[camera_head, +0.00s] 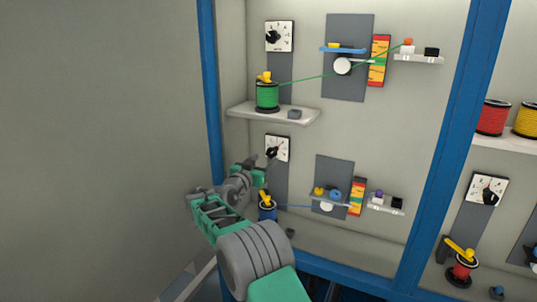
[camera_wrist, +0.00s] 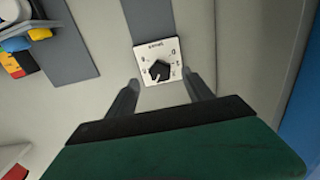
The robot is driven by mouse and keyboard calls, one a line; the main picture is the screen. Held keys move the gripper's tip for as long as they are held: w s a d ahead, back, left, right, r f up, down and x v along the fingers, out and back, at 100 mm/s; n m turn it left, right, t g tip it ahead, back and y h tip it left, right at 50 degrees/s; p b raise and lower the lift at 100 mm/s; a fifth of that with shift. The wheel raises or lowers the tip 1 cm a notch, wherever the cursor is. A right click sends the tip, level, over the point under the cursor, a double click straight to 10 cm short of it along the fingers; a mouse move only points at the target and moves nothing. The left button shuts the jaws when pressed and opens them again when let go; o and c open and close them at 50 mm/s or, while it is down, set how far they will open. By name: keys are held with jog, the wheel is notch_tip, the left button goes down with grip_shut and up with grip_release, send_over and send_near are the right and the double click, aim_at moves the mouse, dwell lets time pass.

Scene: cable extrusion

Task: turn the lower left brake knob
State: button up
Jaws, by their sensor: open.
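The lower left brake knob (camera_head: 271,153) is a black pointer knob on a white square dial plate, on the back panel above the blue spool. In the wrist view the knob (camera_wrist: 159,70) sits on its dial, with its pointer toward the lower side of the picture. My gripper (camera_head: 262,161) is just left of the dial in the head view. In the wrist view my gripper (camera_wrist: 162,87) is open, with one finger on each side of the dial's near edge. The fingers hold nothing. I cannot tell how far the fingertips are from the panel.
An upper dial (camera_head: 279,36) and a shelf (camera_head: 240,112) with a green spool (camera_head: 267,95) are above. A blue spool (camera_head: 267,211) stands below my gripper, partly hidden by my arm. A blue frame post (camera_head: 212,90) is on the left. A grey plate (camera_head: 333,172) with small parts is at right.

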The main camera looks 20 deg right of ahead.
aim_at(270, 156)
jog(key=p+x, duration=0.1)
jog(key=x, duration=0.4)
jog(key=shift+w+d, duration=0.1)
jog(key=shift+d, duration=0.05)
jog(key=shift+c, duration=0.2)
jog(key=shift+f, duration=0.1)
grip_shut()
jog(key=shift+f+b, duration=0.2)
jog(key=shift+b, duration=0.4)
